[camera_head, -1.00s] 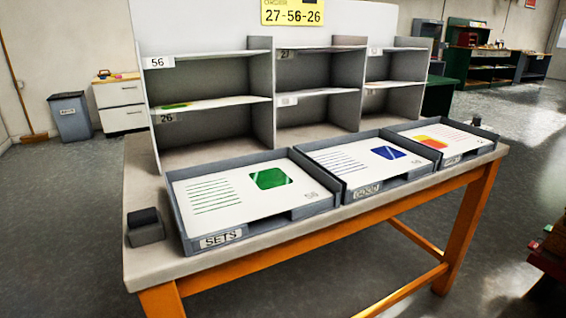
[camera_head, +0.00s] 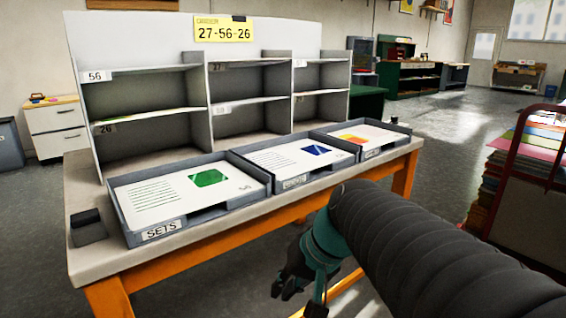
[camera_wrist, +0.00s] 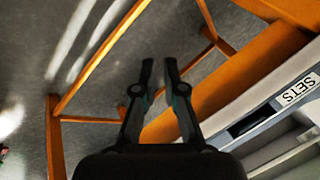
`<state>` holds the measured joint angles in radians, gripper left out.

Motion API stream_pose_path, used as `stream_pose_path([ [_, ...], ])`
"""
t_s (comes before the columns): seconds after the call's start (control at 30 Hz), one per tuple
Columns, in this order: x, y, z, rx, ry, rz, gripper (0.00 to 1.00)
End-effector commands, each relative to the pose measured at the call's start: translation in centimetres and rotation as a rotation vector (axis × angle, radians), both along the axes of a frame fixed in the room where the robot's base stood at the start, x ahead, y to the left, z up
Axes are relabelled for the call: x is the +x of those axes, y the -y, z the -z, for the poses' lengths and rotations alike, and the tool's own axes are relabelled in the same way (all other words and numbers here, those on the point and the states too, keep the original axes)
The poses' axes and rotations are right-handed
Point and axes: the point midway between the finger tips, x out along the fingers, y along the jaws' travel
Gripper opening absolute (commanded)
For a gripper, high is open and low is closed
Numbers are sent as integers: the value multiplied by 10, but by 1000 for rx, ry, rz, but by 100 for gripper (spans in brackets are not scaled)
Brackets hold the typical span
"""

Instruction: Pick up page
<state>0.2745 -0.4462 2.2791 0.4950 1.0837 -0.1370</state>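Three white pages lie in grey trays along the table's front: one with a green shape (camera_head: 165,195) in the left tray (camera_head: 120,222) labelled SETS, one with a blue shape (camera_head: 285,159) in the middle tray (camera_head: 262,174), and one with a red and yellow shape (camera_head: 373,138) in the right tray (camera_head: 398,129). My gripper (camera_head: 288,286) hangs in front of the table, below its top and apart from the pages. In the wrist view, my gripper's fingers (camera_wrist: 160,65) stand a small gap apart with nothing between them.
Behind the trays stands a grey shelf unit (camera_head: 210,108) with numbered compartments and a yellow sign (camera_head: 222,29) reading 27-56-26. A small dark block (camera_head: 87,227) sits at the table's left corner. Orange table legs (camera_head: 110,298) are near my gripper. A cart with stacked coloured sheets (camera_head: 520,165) stands at right.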

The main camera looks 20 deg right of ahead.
Motion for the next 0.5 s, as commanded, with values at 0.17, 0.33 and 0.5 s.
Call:
stream_pose_path([
  [0.17,67,27,-13,307,9,124,9],
  [0.33,129,82,-36,587,115,228,9],
  [0.5,172,164,-58,816,285,318,9],
])
